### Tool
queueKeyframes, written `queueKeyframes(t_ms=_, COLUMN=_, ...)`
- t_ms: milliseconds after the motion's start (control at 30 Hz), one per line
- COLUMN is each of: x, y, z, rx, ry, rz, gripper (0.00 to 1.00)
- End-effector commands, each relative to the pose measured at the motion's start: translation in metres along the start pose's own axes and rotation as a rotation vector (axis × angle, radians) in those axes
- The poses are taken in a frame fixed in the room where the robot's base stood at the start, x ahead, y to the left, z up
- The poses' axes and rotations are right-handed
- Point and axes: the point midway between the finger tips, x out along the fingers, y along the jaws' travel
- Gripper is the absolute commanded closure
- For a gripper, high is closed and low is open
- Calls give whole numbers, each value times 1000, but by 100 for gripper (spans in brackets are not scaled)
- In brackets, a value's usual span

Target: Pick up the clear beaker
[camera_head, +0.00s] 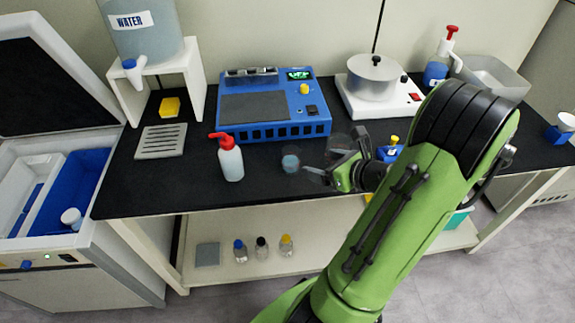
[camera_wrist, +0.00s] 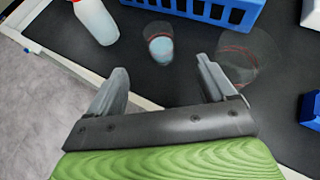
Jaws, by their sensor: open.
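A small clear beaker (camera_head: 291,160) with light blue contents stands on the black bench top. It also shows in the wrist view (camera_wrist: 158,45), just beyond the gap between my fingertips. A larger, empty-looking clear beaker (camera_wrist: 245,58) stands to its right in the wrist view, beyond my right finger; in the head view it is faint behind my gripper. My gripper (camera_head: 322,167) is open and empty, low over the bench near the front edge. In the wrist view its two fingers (camera_wrist: 161,68) point toward the small beaker, apart from it.
A red-capped wash bottle (camera_head: 230,160) stands left of the small beaker. A blue device (camera_head: 275,131) with slots is behind. A hotplate (camera_head: 375,105) with a metal pot is at the back right. A blue item (camera_head: 388,153) with a yellow top is right of my gripper.

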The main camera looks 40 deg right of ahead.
Motion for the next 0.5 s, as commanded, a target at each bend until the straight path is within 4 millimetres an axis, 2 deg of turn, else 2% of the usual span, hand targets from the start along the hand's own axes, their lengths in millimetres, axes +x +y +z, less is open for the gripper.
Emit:
queueKeyframes(t_ms=33, x=16, y=2, z=-3, rx=-6, ry=-1, rz=9, gripper=16)
queueKeyframes(t_ms=200, x=59, y=2, z=-4, rx=-7, ry=1, rz=9, gripper=16)
queueKeyframes(t_ms=500, x=104, y=2, z=-2, rx=-8, ry=0, rz=6, gripper=16)
